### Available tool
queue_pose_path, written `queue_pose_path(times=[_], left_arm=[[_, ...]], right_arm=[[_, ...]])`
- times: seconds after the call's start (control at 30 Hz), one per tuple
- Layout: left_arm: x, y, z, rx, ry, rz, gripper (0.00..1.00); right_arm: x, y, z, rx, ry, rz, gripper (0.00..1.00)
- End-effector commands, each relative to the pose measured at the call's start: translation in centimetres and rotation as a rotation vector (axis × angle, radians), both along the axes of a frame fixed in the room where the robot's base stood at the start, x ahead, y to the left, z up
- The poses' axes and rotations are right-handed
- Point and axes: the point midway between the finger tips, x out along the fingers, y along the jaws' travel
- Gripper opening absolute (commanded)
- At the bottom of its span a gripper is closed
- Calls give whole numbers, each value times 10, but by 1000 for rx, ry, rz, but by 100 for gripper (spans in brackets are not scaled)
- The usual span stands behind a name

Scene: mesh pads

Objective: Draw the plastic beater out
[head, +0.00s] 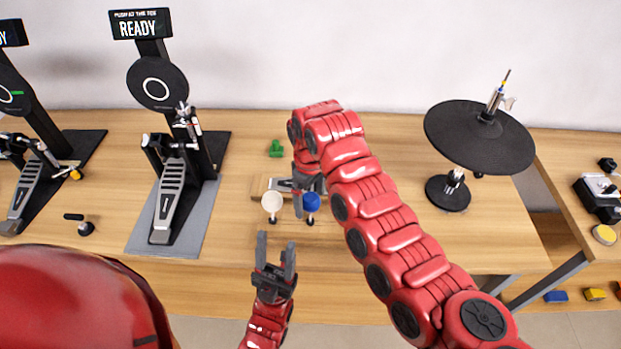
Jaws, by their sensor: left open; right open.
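Two beaters stand side by side at the front of a light wooden block (258,187): one has a round cream head (271,202), the other a round blue head (312,202). I cannot tell for sure which is plastic. My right gripper (297,200) is open, directly behind and between the two heads, its arm hiding much of the block. I cannot tell whether it touches the blue beater. My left gripper (276,248) is open and empty, fingers pointing up the picture, nearer the table's front edge and below the cream head.
A drum pedal (172,190) with a READY sign (138,25) stands left on a grey mat; another pedal (28,188) is at far left. A small black-knobbed part (86,228) lies between them. A green piece (277,148) lies behind. A black cymbal pad (478,135) stands right.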

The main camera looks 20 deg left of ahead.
Motion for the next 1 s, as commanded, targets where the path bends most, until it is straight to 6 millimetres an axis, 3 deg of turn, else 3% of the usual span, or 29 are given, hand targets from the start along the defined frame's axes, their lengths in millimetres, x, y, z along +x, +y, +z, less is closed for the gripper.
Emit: queue_pose_path(times=[0.1,0.4,0.8,1.0], left_arm=[[0,0,16,0,0,0,50],[0,0,30,0,0,0,50],[0,0,30,0,0,0,50],[0,0,30,0,0,0,50]], right_arm=[[-2,-1,-21,-6,5,0,98],[0,-1,-68,-3,-1,0,98],[1,-1,-77,0,-3,-2,98],[1,-1,-77,0,-2,-2,64]])
